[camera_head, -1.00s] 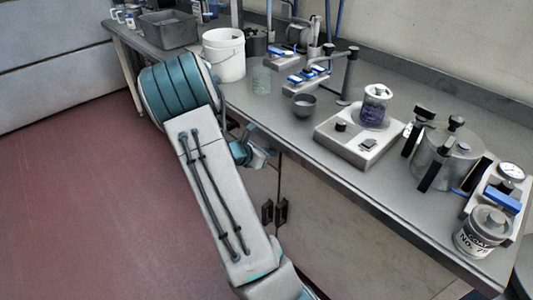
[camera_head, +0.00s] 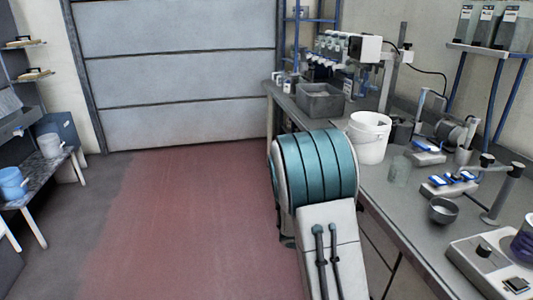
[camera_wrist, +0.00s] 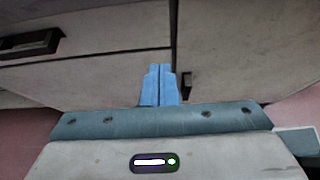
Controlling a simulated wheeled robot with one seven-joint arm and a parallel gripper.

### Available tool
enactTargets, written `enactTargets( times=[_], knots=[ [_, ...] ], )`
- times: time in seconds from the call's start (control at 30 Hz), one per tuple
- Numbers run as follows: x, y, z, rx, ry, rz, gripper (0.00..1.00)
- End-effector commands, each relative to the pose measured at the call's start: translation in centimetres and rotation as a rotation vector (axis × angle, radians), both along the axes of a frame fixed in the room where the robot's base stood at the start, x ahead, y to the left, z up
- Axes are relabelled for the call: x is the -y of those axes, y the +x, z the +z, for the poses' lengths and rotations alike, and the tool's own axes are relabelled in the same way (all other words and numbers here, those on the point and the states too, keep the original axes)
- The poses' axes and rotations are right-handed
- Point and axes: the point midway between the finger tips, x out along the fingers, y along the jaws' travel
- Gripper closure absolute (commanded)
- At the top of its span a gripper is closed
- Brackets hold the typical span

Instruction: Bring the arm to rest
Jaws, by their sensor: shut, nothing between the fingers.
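My gripper (camera_wrist: 160,70) shows in the wrist view as two blue fingers pressed together with nothing between them. It points toward pale cabinet doors (camera_wrist: 90,75) with dark handles and stands in front of them; the size of the gap is hard to tell. In the head view my arm is folded low beside the bench, with its teal joint and white link in view. The gripper itself is hidden in the head view.
The grey bench (camera_head: 405,205) runs along the right, holding a white bucket (camera_head: 368,140), a grey tub (camera_head: 320,101), a small bowl (camera_head: 442,211) and a hotplate (camera_head: 490,265). Red floor (camera_head: 190,220) is clear on the left. A low side table (camera_head: 45,170) stands far left.

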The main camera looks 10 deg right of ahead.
Motion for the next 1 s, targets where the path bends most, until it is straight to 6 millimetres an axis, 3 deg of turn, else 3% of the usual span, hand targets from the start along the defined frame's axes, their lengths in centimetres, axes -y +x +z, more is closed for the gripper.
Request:
enactTargets(
  times=[0.27, 0.6, 1.0],
  knots=[
    [-2.4, -3.6, 4.9, 0.233, 0.164, -0.232, 1.0],
    [-9.4, -10.2, 12.3, 0.646, 0.516, -0.717, 1.0],
    [-18.4, -15.6, 19.7, 0.957, 0.913, -1.235, 1.0]
  ],
)
